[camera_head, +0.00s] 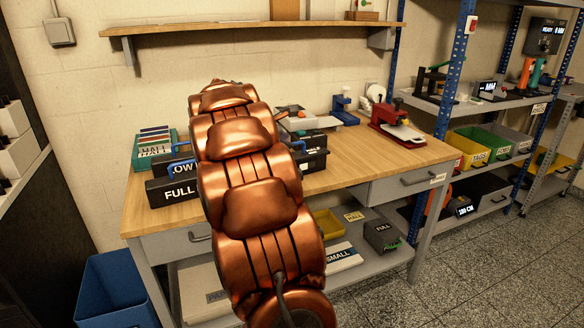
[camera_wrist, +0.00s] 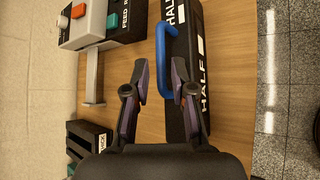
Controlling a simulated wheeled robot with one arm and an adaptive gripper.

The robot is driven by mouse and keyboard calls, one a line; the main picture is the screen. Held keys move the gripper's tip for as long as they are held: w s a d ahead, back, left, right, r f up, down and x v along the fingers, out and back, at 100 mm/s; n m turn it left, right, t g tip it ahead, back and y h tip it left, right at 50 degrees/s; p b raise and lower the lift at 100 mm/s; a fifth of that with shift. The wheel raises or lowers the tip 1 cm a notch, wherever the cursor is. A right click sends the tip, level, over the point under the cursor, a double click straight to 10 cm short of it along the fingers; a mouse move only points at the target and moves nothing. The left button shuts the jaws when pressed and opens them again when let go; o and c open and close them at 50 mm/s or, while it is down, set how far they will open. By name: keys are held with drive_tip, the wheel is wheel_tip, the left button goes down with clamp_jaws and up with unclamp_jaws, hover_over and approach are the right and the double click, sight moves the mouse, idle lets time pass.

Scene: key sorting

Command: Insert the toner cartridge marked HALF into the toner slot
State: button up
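The black cartridge marked HALF (camera_wrist: 190,115) lies on the wooden table in the wrist view, its blue handle (camera_wrist: 161,62) standing out on its left side. My gripper (camera_wrist: 160,72) is open, with one finger on each side of the handle; I cannot tell whether either finger touches it. In the head view my copper arm hides my gripper and the middle of the table. Cartridges marked LOW (camera_head: 184,170) and FULL (camera_head: 172,193) are left of the arm. I cannot identify the toner slot for certain.
A grey and black device (camera_wrist: 100,22) with a red and a teal button stands at upper left in the wrist view, near a dark grooved block (camera_wrist: 88,142). A red press (camera_head: 397,126) stands at the table's right. A blue bin (camera_head: 115,290) is on the floor.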

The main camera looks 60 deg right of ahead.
sight(294, 159)
drive_tip(key=shift+b+x, duration=0.3)
drive_tip(key=shift+x, duration=2.3)
drive_tip(key=shift+s, duration=0.1)
drive_tip(key=shift+c, duration=0.4)
clamp_jaws()
